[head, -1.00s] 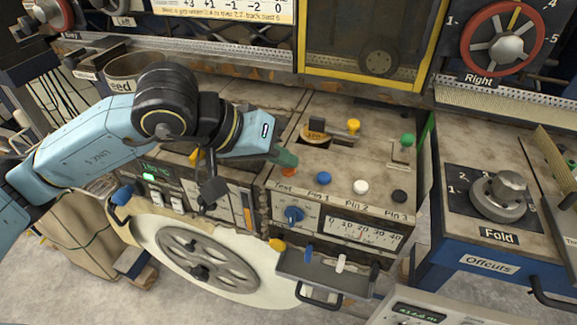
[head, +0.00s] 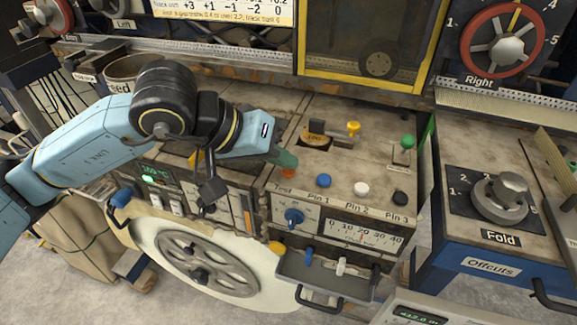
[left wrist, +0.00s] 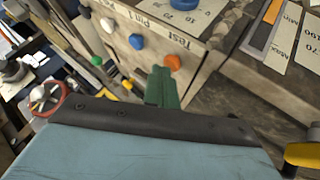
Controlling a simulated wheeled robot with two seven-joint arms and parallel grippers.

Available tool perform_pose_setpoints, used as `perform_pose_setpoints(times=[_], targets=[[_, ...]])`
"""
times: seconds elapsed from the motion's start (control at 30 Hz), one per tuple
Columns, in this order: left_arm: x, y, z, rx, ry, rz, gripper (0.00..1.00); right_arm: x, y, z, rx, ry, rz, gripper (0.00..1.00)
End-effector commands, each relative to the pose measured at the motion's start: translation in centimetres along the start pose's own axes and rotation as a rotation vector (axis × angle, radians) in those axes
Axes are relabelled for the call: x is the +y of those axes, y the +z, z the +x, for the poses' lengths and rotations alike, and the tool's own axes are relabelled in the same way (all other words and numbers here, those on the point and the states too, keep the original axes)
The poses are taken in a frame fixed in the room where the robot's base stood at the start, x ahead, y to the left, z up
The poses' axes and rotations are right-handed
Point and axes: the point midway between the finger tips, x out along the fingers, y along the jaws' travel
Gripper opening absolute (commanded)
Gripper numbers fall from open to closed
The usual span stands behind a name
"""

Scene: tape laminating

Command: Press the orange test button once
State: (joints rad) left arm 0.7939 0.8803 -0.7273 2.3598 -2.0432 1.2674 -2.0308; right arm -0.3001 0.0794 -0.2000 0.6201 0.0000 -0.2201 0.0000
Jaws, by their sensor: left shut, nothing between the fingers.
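The orange test button (head: 288,174) is on the worn beige console top, by the label "Test". It also shows in the left wrist view (left wrist: 173,62). My left gripper (head: 285,160) comes in from the left, with its green fingertips together and empty. They are right beside the button and partly overlap it in the head view. In the left wrist view the fingertips (left wrist: 160,85) point up to just left of the button. I cannot tell whether they touch it. My right gripper is not in view.
Blue (head: 323,181), white (head: 361,188) and black (head: 399,198) pin buttons sit in a row right of the test button. A yellow knob (head: 353,128) and a green knob (head: 408,142) stand behind them. A small tray (head: 330,279) juts out below the console front.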

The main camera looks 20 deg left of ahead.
Motion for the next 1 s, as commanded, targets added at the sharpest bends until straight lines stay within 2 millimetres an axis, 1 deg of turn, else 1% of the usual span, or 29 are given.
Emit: perform_pose_setpoints(times=[0.2,0.5,0.63,1.0], targets=[[0.6,-0.6,-0.9,0.001,0.001,0.001,0.0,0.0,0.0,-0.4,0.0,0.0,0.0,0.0],[0.7,-0.7,-0.9,0.001,0.001,0.0,0.0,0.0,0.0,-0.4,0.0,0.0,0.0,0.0],[0.9,-0.9,-1.2,0.002,0.002,0.001,0.0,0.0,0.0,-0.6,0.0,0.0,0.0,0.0],[2.7,-2.7,-3.7,0.003,0.002,0.001,0.0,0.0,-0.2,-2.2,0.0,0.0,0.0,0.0]])
